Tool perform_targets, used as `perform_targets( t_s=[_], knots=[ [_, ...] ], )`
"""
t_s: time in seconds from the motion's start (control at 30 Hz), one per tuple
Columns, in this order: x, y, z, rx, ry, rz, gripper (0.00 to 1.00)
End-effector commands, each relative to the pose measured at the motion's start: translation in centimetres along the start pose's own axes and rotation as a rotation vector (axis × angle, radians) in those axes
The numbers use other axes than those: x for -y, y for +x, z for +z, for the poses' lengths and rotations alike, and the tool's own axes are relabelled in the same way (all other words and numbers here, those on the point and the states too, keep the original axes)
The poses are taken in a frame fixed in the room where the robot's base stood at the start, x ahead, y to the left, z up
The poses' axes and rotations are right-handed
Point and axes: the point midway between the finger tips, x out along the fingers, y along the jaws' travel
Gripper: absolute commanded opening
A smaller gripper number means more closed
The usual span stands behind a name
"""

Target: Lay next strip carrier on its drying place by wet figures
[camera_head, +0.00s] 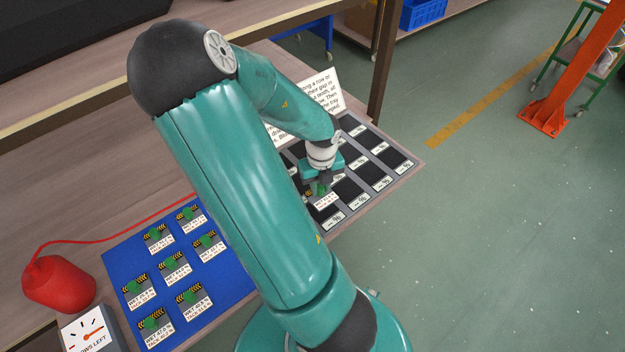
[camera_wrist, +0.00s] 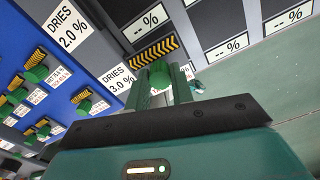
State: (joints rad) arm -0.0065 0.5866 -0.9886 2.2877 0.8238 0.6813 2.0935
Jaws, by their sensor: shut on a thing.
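My gripper (camera_head: 322,188) is shut on a strip carrier by its green knob, over the near left part of the drying tray (camera_head: 408,172). In the wrist view the fingers (camera_wrist: 162,88) close around the knob of the held carrier (camera_wrist: 153,52), which has a black-and-yellow striped edge. I cannot tell whether this carrier touches the tray. The tray has dark places with blank "-- %" labels (camera_wrist: 223,47).
Cards reading "DRIES 2.0 %" (camera_wrist: 70,24) and "DRIES 3.0 %" (camera_wrist: 118,79) stand out in the wrist view. A written sign (camera_head: 318,95) stands behind the tray. A red bulb-shaped object (camera_head: 58,285) and a dial box (camera_head: 92,328) are at the left. The table edge lies right of the tray.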

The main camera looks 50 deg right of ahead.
Motion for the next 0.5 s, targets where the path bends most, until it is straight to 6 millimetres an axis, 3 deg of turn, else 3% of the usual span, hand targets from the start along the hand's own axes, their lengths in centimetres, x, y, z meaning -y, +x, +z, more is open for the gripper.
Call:
perform_targets(
  t_s=[0.5],
  knots=[
    [0.41, -0.06, -0.74, 0.000, -0.027, 0.001, 0.00]
  ],
)
